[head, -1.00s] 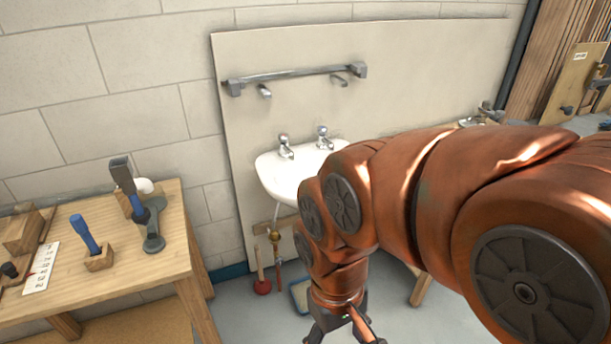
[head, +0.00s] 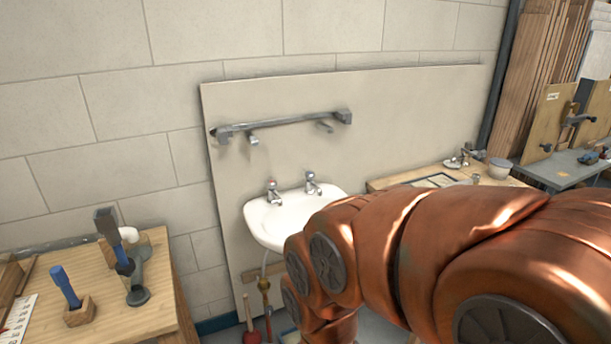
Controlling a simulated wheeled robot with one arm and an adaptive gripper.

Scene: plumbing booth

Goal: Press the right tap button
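The right tap (head: 311,184) is a small chrome tap standing upright on the back ledge of the white sink (head: 264,222). The left tap (head: 272,192) stands beside it and looks alike. Both tops are uncovered and nothing touches them. My copper-coloured arm reaches in from the right, in front of the sink, and covers its lower right part. My gripper is below the picture's bottom edge, so its fingers are hidden.
A grey rail (head: 283,124) with hooks is fixed to the pale panel (head: 400,100) above the sink. Another bench (head: 385,181) stands right, behind my arm. A plunger (head: 250,335) is on the floor.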

